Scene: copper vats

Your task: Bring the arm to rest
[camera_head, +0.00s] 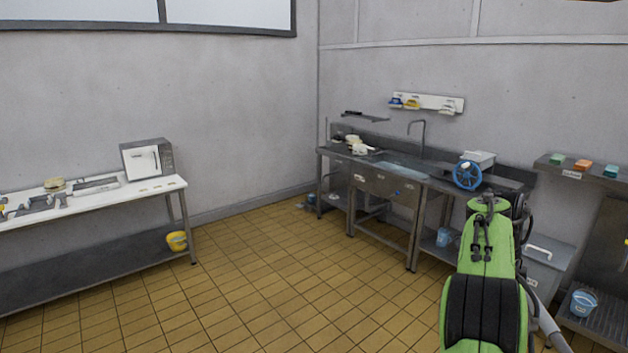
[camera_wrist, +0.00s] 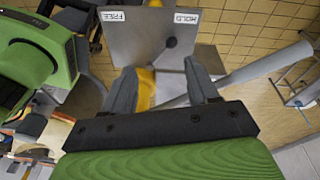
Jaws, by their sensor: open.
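My green arm (camera_head: 488,275) stands at the lower right of the head view, in front of the steel sink bench. Its gripper cannot be made out there. In the wrist view my gripper (camera_wrist: 162,82) shows two grey fingers spread apart, open, with nothing held between them. Behind the fingers are a yellow part and a grey panel (camera_wrist: 150,38) with labels reading "FREE" and "HOLD". I cannot tell how far the panel is from the fingertips.
The tiled floor (camera_head: 270,270) between is clear.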

